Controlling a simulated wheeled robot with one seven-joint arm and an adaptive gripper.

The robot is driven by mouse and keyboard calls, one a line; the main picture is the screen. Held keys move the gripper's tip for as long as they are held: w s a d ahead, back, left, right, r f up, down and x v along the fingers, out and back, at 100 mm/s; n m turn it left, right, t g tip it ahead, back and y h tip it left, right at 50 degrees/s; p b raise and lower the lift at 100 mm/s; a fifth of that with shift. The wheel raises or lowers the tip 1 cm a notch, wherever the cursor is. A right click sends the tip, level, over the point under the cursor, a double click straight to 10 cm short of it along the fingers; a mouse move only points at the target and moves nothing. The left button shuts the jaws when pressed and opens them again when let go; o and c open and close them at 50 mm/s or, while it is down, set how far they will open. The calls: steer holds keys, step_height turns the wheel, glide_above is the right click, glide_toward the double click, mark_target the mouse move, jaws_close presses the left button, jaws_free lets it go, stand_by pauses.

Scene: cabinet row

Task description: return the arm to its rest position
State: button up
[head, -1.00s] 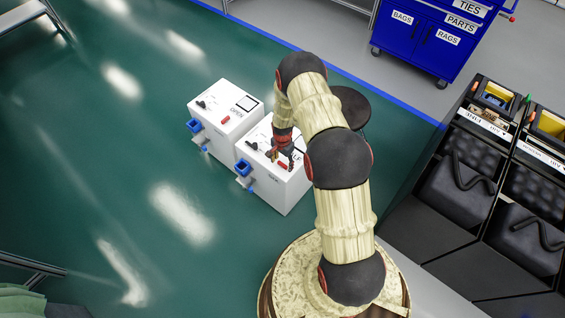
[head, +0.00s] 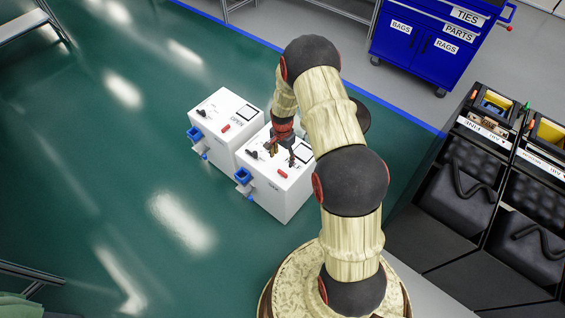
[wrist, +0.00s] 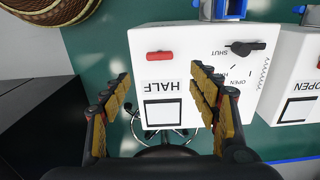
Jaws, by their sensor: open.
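My gripper (head: 281,152) is above the right white cabinet (head: 270,205) in the head view, its fingers pointing down toward the cabinet's top. In the wrist view my gripper (wrist: 160,100) is open, with its two yellow-padded fingers well apart and nothing between them. Beyond the fingers is the cabinet top (wrist: 190,75), with a red handle piece, a black knob, a framed square and the word HALF. The fingers appear to be above this top; whether they touch it cannot be told.
A second white cabinet (head: 226,128), marked OPEN, stands to the left. A dark round stool (head: 363,114) is behind my arm. A blue cart (head: 425,45) stands at the back, and black bins (head: 455,190) stand at the right. The green floor (head: 110,190) at left is clear.

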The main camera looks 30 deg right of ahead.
steer(key=shift+r, duration=0.35)
stand_by(0.4)
